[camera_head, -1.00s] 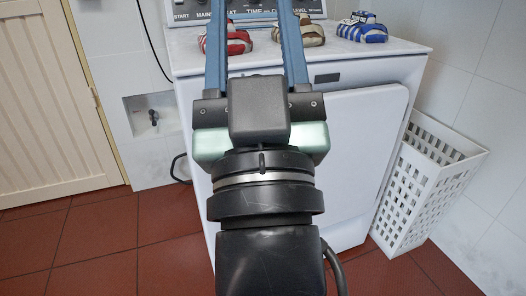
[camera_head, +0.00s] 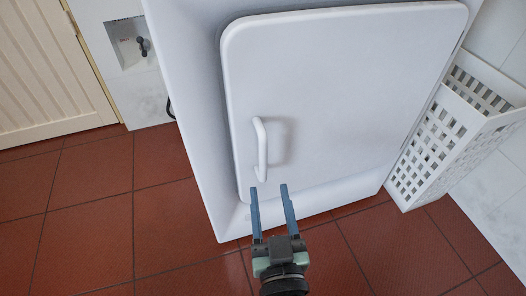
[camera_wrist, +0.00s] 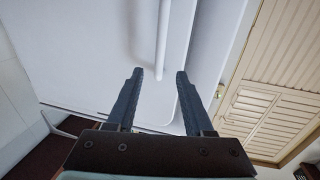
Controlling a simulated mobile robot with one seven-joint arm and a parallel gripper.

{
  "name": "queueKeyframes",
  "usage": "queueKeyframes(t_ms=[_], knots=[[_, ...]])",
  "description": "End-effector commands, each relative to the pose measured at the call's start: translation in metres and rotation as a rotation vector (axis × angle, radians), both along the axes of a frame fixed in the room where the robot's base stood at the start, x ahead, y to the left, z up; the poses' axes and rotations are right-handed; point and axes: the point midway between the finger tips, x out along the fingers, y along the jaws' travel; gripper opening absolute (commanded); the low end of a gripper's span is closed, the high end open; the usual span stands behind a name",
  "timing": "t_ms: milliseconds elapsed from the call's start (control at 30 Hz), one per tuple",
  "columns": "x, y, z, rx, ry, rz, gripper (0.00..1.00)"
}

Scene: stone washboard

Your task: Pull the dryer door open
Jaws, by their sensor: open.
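The white dryer door (camera_head: 345,85) fills the dryer's front and looks shut. Its white vertical handle (camera_head: 261,150) is near the door's left edge. In the head view my gripper (camera_head: 270,188) is open and empty, with its two blue fingers pointing up toward the door, just below the handle's lower end. In the wrist view the handle (camera_wrist: 162,45) runs down from the top, with its lower end between and beyond the open fingertips (camera_wrist: 159,73). I cannot tell how far the fingertips are from the handle.
A white perforated basket (camera_head: 455,135) stands to the right of the dryer. A cream slatted door (camera_head: 45,70) is at the left, and a wall recess with a tap (camera_head: 141,45) is near it. The red tiled floor (camera_head: 110,215) is clear at the left front.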

Motion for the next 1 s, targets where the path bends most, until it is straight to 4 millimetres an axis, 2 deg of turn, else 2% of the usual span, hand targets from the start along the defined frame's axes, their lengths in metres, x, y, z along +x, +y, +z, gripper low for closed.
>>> queueKeyframes(t_ms=[300, 500, 700, 1000], knots=[[0.056, 0.006, 0.002, -0.001, -0.003, -0.001, 0.52], [0.086, 0.01, 0.002, -0.001, -0.002, 0.0, 0.52], [0.103, 0.012, 0.001, 0.0, -0.001, 0.0, 0.52], [0.107, 0.013, 0.001, 0.0, 0.0, 0.0, 0.52]])
